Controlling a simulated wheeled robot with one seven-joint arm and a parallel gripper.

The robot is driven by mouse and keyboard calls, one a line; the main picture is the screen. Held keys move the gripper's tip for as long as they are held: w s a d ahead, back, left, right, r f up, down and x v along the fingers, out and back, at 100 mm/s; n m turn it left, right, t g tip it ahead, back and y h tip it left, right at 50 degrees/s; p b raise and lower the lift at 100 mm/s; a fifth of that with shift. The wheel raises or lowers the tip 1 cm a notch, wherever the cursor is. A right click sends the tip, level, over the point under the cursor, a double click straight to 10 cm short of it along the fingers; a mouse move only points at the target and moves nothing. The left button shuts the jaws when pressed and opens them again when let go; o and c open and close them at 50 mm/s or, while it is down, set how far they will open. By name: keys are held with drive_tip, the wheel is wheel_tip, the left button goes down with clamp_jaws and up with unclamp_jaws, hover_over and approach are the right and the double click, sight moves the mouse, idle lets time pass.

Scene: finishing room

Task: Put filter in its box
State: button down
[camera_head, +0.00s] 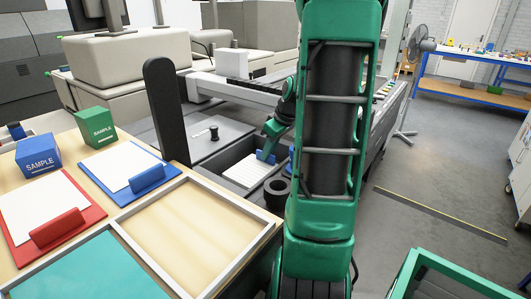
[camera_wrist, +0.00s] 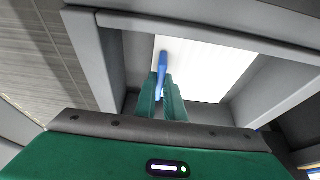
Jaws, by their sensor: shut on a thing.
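A flat white panel with a blue upright grip, seemingly the filter (camera_head: 243,173), is within the dark grey walls of an open box (camera_head: 228,159) beyond the table. My gripper (camera_head: 268,146) reaches down over the panel. In the wrist view, the green fingers of my gripper (camera_wrist: 163,92) are closed on the blue grip of the filter (camera_wrist: 215,68). Grey walls of the box (camera_wrist: 190,24) frame the white panel there. Whether the panel rests on the box floor cannot be told. My arm hides the box's right side in the head view.
The wooden table holds a red-clipped board (camera_head: 45,205), a blue-clipped board (camera_head: 118,165), a blue sample box (camera_head: 37,157), a green sample box (camera_head: 96,127) and an empty framed tray (camera_head: 195,230). A dark post (camera_head: 167,110) stands left of the box. Open floor lies right.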

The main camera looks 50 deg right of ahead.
drive_tip(key=shift+f, duration=0.1)
drive_tip(key=c, duration=1.8)
unclamp_jaws()
drive_tip(key=shift+w, duration=0.1)
drive_tip(key=shift+c, duration=0.2)
drive_tip(key=shift+r, duration=0.25)
drive_tip(key=v, duration=1.1)
drive_tip(key=shift+d, duration=0.25)
drive_tip(key=shift+r, duration=0.15)
drive_tip(key=shift+s, duration=0.2)
